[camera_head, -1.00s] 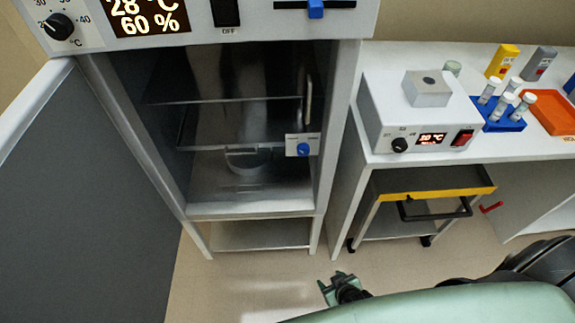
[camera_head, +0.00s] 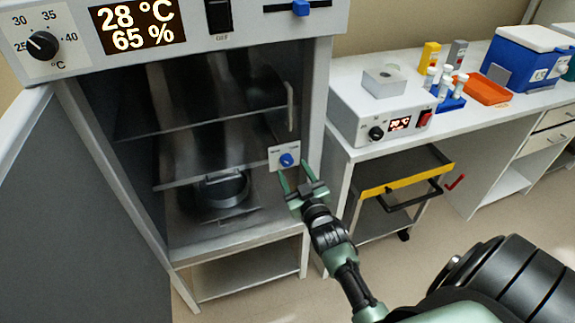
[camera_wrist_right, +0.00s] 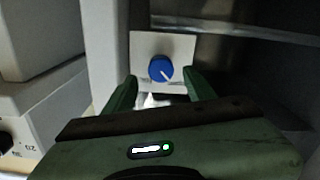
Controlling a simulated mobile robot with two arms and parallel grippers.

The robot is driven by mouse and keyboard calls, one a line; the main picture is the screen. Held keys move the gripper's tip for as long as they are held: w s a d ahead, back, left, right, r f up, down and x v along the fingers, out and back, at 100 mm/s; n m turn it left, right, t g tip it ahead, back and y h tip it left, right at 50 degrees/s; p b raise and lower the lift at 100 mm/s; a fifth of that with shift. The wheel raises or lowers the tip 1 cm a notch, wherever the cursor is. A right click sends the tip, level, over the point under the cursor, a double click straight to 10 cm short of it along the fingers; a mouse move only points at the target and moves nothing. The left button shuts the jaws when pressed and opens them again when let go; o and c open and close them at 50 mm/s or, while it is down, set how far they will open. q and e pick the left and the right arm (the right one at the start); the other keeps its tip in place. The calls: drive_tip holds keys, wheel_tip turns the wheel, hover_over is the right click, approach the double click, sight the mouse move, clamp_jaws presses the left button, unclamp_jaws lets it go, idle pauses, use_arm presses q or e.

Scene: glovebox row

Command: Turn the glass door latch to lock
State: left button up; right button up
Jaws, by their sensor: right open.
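The glass door latch is a blue round knob (camera_head: 286,160) on a small white plate (camera_head: 276,153), at the right edge of the incubator's glass door (camera_head: 215,115). In the right wrist view the knob (camera_wrist_right: 161,69) lies ahead, with a pale mark toward its lower right. My right gripper (camera_head: 295,173) is open, with its green fingers pointing at the plate just below the knob. In the wrist view the fingers (camera_wrist_right: 158,86) stand left and right of the knob's lower side; contact cannot be told. My left gripper is not in view.
The outer grey door (camera_head: 75,210) stands open at the left. A control panel (camera_head: 140,28) is above. A white bench (camera_head: 480,75) at the right holds a heater block (camera_head: 380,115), a tube rack (camera_head: 450,98) and an orange tray (camera_head: 485,88). A cart (camera_head: 400,180) stands under it.

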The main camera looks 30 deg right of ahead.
sight(288, 163)
drive_tip(key=x, duration=0.2)
drive_tip(key=shift+w, duration=0.4)
drive_tip(key=shift+w+d, duration=0.15)
drive_tip(key=shift+w, duration=0.4)
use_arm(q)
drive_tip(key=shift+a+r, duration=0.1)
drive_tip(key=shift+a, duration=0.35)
use_arm(e)
drive_tip(key=shift+f, duration=0.1)
clamp_jaws()
